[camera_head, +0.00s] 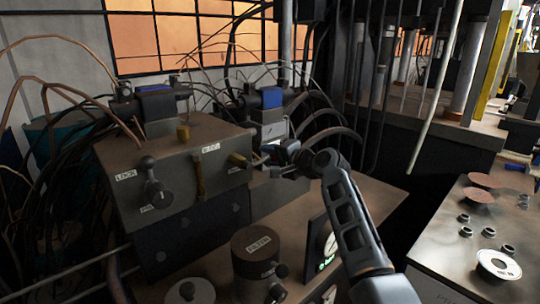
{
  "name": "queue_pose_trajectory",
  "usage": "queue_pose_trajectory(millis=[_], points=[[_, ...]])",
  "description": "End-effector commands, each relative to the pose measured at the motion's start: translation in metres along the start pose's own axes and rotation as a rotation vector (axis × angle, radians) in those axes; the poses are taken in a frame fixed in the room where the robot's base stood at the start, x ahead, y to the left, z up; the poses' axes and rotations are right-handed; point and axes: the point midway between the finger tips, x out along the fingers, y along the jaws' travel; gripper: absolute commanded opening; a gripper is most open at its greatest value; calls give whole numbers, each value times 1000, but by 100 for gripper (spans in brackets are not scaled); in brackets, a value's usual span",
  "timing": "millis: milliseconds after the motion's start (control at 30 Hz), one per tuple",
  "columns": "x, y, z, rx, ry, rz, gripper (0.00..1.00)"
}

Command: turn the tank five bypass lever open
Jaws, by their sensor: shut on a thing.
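A grey control box (115,158) stands on the bench at left centre. An upright brass lever (199,178) is on its front, below a small white label (211,148) too small to read surely. To its right a brass handle (238,160) sticks out from the box, with another unreadable label below it. I cannot tell which of the two is the tank five bypass lever. My gripper (263,157) reaches in from the right and is shut at the outer end of the brass handle. The jaws are small and dark, so the grip itself is partly hidden.
A dark knob (154,190) is on the box's left, near a LOCK label. Cables and hoses crowd behind. Discs and small rings lie on the right bench (445,240).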

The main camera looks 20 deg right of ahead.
Motion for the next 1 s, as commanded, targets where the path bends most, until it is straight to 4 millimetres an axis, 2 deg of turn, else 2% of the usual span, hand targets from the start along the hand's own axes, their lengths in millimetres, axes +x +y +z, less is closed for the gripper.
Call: queue_pose_trajectory(millis=[233,267,500,767,867,1000], points=[[0,2,-2,2,3,2,0],[0,2,-2,2,3,2,36],[0,1,-1,1,2,2,58],[-2,1,0,0,1,2,58],[-8,2,0,0,2,1,58],[-27,2,0,-1,3,1,58]])
